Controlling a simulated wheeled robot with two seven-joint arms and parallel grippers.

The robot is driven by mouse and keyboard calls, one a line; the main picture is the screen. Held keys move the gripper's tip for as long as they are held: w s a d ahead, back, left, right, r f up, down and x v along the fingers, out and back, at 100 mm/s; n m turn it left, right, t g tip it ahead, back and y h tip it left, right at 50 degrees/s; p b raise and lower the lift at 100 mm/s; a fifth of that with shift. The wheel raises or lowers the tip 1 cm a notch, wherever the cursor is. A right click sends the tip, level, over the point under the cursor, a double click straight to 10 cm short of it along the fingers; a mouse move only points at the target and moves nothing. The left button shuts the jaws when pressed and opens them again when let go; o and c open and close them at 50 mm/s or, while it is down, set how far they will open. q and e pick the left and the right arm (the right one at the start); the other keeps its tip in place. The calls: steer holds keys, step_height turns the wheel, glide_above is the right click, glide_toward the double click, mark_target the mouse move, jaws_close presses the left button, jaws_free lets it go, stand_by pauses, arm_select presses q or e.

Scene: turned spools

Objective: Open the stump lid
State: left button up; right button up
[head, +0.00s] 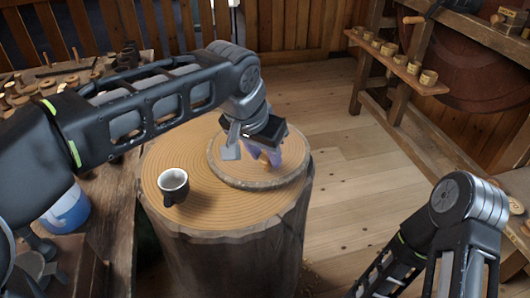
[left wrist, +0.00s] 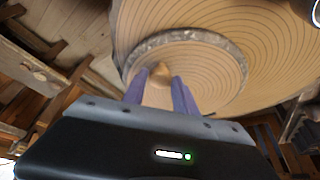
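The stump (head: 185,229) is a thick round of wood with a ringed top. Its lid (head: 222,176) is a bark-edged disc lying flat on the top, and the bark rim also shows in the left wrist view (left wrist: 208,39). A light wooden knob (left wrist: 160,72) stands at the lid's middle. My left gripper (left wrist: 160,76) points down at the lid, its two purple fingers apart with the knob showing between their tips. I see gaps beside the knob, so the fingers do not look closed on it. My right gripper is out of view; only part of that arm shows.
A dark mug (head: 174,186) with a pale inside stands on the stump, left of the lid. A workbench with spools and tools is at left, with a blue-and-white bucket (head: 66,212) by it. A shelf (head: 400,66) of wooden pieces is at right. The floor between is clear.

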arm_select(q)
jaws_close()
stand_by(1.0)
